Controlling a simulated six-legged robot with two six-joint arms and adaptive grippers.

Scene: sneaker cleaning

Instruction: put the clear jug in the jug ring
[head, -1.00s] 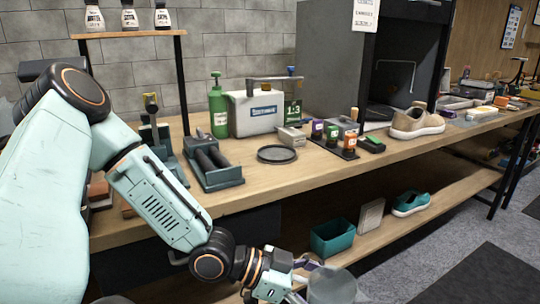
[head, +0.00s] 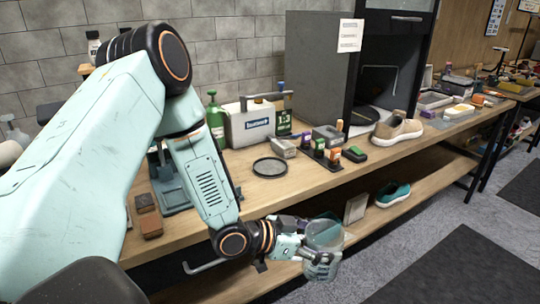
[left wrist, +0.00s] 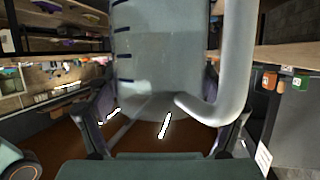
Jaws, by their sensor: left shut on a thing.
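The clear jug (head: 324,234) is in my left gripper (head: 318,262), in front of the bench's front edge and at about the height of its lower shelf in the picture. In the left wrist view the jug (left wrist: 165,60) fills the middle, with its handle (left wrist: 238,65) on the right. The fingers of my left gripper (left wrist: 165,125) are on either side of it. A dark, flat round piece with a raised rim, which looks like the jug ring (head: 270,167), lies empty on the bench top. My right gripper is not in view.
Behind the ring stand a white case (head: 250,123) and a green bottle (head: 215,118). Small coloured bottles (head: 335,156) and a tan sneaker (head: 397,130) are to its right. The bench top (head: 255,203) in front of the ring is clear. A teal shoe (head: 392,193) is on the lower shelf.

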